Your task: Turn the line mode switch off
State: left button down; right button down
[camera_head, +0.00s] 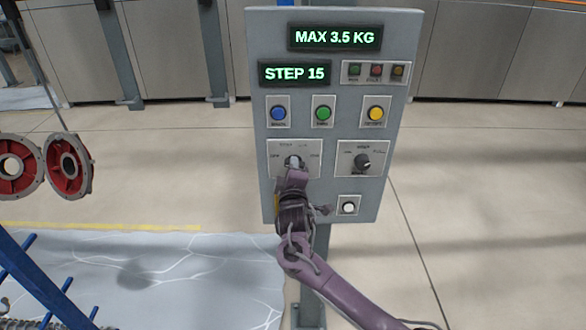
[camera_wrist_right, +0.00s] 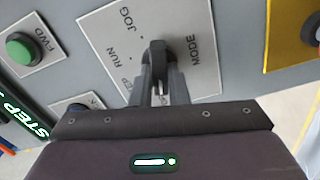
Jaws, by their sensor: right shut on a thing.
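The line mode switch is a dark rotary knob on a pale plate (camera_head: 312,149) at the lower left of the grey control panel (camera_head: 335,18). My right gripper (camera_head: 293,167) reaches up to it and covers much of it. In the right wrist view the knob (camera_wrist_right: 158,48) stands between the two fingers of my right gripper (camera_wrist_right: 161,85), which are shut on it. MODE, JOG and RUN are printed on its plate; another label is partly hidden. I cannot tell which label the knob points at. My left gripper is not in view.
A second knob (camera_head: 362,161) sits to the right. Blue (camera_head: 278,114), green (camera_head: 323,114) and yellow (camera_head: 375,114) buttons are above, a white button (camera_head: 348,207) below. The display (camera_head: 294,73) reads STEP 15. Red round parts (camera_head: 69,166) hang at left above a blue rack (camera_head: 35,275).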

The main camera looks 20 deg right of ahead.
jog(key=c, duration=1.4)
grip_release()
jog(key=b+v, duration=0.3)
jog(key=v, duration=0.4)
jog(key=shift+s, duration=0.4)
jog(key=shift+a, duration=0.15)
